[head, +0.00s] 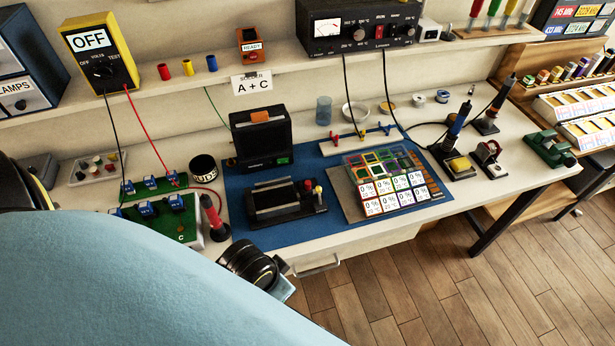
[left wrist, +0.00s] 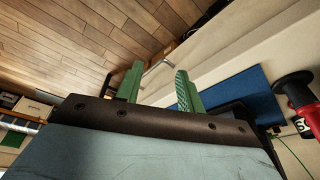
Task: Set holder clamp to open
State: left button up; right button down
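A black holder (head: 284,203) lies on the blue mat (head: 330,228), with a red knob (head: 308,184) and a pale-tipped lever (head: 318,190) at its right end. I cannot tell whether its clamp is open or shut. My left arm comes in from the left in the head view, its black wrist near the table's front edge, below and left of the holder and apart from it. My left gripper (left wrist: 158,88) shows in the left wrist view with its two green fingers apart and nothing between them. My right gripper is not in view.
A black radio-like unit (head: 262,139) stands behind the holder. A red-handled tool (head: 213,216) stands upright left of the mat, near green boards (head: 165,218). A tray of labelled cells (head: 390,190) lies to the right. A drawer handle (head: 318,266) juts from the table front.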

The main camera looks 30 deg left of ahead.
pick_arm(q)
notch_tip(320, 180, up, 8)
jog(key=w+d+m+h, duration=0.1)
jog(key=w+d+m, duration=0.2)
jog(key=w+d+r+m+h, duration=0.1)
jog(key=w+d+r+m, duration=0.15)
jog(key=w+m, duration=0.7)
notch_tip(320, 180, up, 7)
jog(key=m+g+y, duration=0.2)
jog(key=m+g, duration=0.1)
jog(key=m, duration=0.6)
send_over(307, 182)
notch_tip(307, 182, down, 13)
jog(key=shift+r+b, duration=0.1)
jog(key=shift+b, duration=0.55)
jog(key=shift+c, duration=0.5)
grip_shut()
